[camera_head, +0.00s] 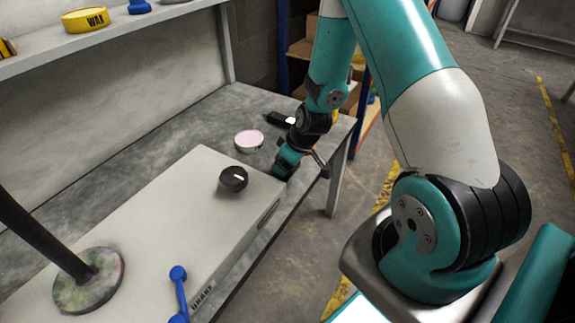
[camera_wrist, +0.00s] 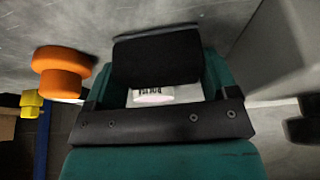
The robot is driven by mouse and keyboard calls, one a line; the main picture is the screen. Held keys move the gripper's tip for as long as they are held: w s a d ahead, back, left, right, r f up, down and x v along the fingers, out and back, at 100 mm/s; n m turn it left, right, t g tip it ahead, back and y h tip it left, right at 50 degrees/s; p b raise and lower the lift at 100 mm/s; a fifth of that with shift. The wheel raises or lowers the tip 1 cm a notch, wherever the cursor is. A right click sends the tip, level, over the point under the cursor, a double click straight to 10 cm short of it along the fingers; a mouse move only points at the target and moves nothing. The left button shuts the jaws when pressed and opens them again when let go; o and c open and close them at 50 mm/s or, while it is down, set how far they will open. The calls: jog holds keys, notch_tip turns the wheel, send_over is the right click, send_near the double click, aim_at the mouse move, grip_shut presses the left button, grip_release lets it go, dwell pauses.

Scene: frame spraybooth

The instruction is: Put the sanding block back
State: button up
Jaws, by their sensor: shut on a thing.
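My gripper (camera_head: 288,163) is low over the bench, beside the far right corner of the pale box. In the wrist view, my gripper (camera_wrist: 154,84) is shut on a dark block with a grey edge, which I take to be the sanding block (camera_wrist: 156,61). A small white piece with dark lettering (camera_wrist: 153,96) shows just below the block. In the head view the arm's end hides the held block. I cannot tell whether the block touches the bench.
The pale box (camera_head: 150,222) bears a black knob (camera_head: 233,179), a blue two-ended tool (camera_head: 179,290) and a round stained base with a pole (camera_head: 88,280). A pink-topped tin (camera_head: 249,141) and a black item (camera_head: 279,118) lie near my gripper. An orange knob-like thing (camera_wrist: 60,72) shows in the wrist view.

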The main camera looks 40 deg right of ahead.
jog(key=shift+f, duration=0.3)
jog(key=shift+c, duration=0.3)
jog(key=o, duration=0.8)
jog(key=a+p+v, duration=0.1)
jog(key=p+v, duration=0.2)
jog(key=v, duration=0.9)
jog(key=s+a+r+n+g+y, duration=0.1)
jog(key=s+a+r, duration=0.1)
jog(key=a+r, duration=0.55)
jog(key=s+a+r+n+g+y, duration=0.1)
jog(key=s+a+r+y, duration=0.15)
jog(key=a+r, duration=0.45)
jog(key=s+a+r+g, duration=0.1)
jog(key=s+a+r, duration=0.1)
jog(key=s+a, duration=0.2)
jog(key=s+a+r+n+g, duration=0.1)
jog(key=s+a+r, duration=0.2)
jog(key=s, duration=0.6)
jog(key=shift+a+r+h, duration=0.35)
jog(key=shift+a, duration=0.3)
jog(key=shift+s, duration=0.1)
notch_tip(320, 180, up, 19)
jog(key=p, duration=1.8)
jog(key=shift+f, duration=0.15)
